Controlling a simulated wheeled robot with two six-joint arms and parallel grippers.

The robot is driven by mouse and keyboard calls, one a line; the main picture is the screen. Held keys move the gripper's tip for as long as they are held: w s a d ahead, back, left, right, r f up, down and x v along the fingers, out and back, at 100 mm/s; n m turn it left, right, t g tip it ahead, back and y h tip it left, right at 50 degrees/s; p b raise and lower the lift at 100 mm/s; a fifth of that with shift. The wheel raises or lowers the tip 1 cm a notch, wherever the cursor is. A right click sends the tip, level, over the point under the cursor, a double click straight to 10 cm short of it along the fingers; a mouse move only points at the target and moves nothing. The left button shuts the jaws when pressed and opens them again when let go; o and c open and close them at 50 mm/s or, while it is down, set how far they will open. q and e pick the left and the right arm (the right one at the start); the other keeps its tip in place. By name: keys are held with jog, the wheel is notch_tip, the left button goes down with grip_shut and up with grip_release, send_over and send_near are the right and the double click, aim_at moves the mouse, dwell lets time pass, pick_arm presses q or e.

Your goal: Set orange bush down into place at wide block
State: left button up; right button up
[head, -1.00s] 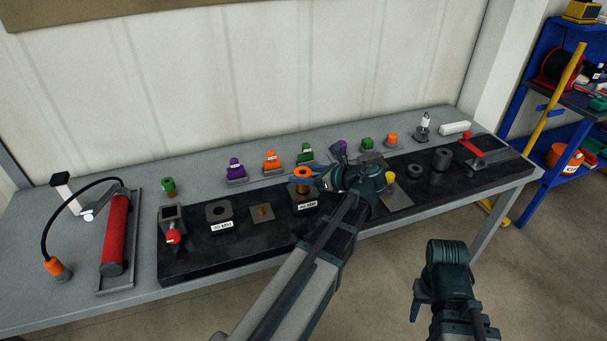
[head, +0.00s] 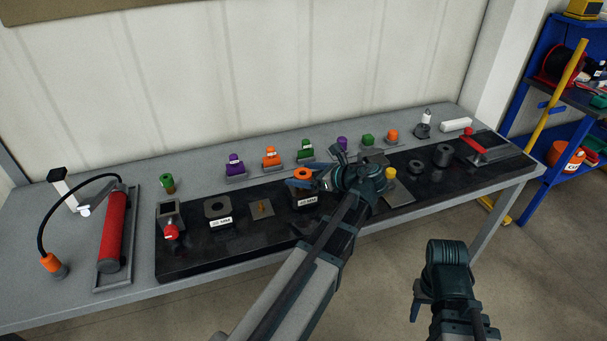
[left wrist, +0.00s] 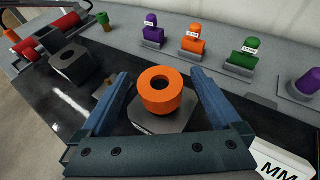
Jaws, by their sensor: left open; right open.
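The orange bush (head: 302,174) is a thick ring with a hole through it. It stands upright over the grey wide block (head: 303,193) with a white label on its front. In the left wrist view the bush (left wrist: 166,92) shows above the block's top (left wrist: 160,123); whether it is fully seated, I cannot tell. My left gripper (head: 303,173) is open, with one blue finger on each side of the bush. In the left wrist view there are gaps between the fingers (left wrist: 161,78) and the bush. My right gripper (head: 418,303) is open and empty, away from the bench's front.
Another labelled block (head: 218,212) and a plate with a small brass post (head: 262,209) stand to the left on the black mat (head: 200,255). Purple (head: 236,164), orange (head: 270,158) and green (head: 305,152) pieces stand behind. A red cylinder (head: 115,232) lies far left.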

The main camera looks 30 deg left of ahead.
pick_arm(q)
jog(key=p+v, duration=0.5)
jog(key=v, duration=0.8)
jog(key=shift+d+r, duration=0.15)
jog(key=shift+d, duration=0.25)
jog(key=shift+d, duration=0.1)
